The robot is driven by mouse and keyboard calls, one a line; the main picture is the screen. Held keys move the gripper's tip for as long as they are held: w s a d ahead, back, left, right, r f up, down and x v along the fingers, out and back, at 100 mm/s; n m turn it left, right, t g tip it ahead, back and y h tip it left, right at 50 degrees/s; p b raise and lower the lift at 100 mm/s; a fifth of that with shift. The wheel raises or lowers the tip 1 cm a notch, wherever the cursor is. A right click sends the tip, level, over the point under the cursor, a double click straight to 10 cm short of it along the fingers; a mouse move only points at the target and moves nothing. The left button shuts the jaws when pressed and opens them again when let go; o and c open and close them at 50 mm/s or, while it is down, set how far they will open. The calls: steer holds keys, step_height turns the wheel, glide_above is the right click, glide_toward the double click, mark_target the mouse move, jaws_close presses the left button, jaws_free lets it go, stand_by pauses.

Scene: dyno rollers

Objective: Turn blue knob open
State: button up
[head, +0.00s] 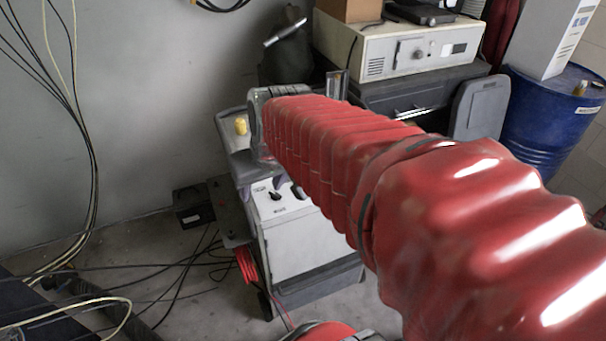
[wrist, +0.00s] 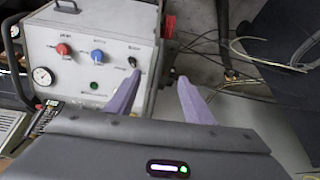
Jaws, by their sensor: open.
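The blue knob (wrist: 97,56) is on the light grey panel (wrist: 60,32) of a box in the wrist view, between a red knob (wrist: 63,49) on its left and a black switch (wrist: 132,62) on its right. My gripper (wrist: 158,80) is open, with two purple fingers pointing toward the panel. Its left finger overlaps the panel's right side, and its right finger is past the panel's edge.
Cables (head: 190,262) lie on the floor to the left of the cart (head: 300,245). A white instrument (head: 415,48) and a blue barrel (head: 550,115) stand behind.

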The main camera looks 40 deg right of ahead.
steer(key=w+d+f+m, duration=0.1)
steer(key=d+f, duration=0.2)
steer(key=d, duration=0.7)
steer(key=w+d+f+m, duration=0.2)
steer(key=d+f, duration=0.1)
steer(key=d, duration=0.7)
steer(key=shift+f+g+h, duration=0.3)
steer(key=shift+f+h, duration=0.05)
steer(key=shift+h, duration=0.05)
steer(key=shift+w+a+f, duration=0.1)
steer(key=shift+f, duration=0.05)
steer(key=shift+x, duration=6.75)
steer(key=shift+c, duration=0.5)
steer(key=c, duration=0.9)
steer(key=shift+d, duration=0.3)
steer(key=shift+a, duration=0.1)
steer(key=shift+c, duration=0.2)
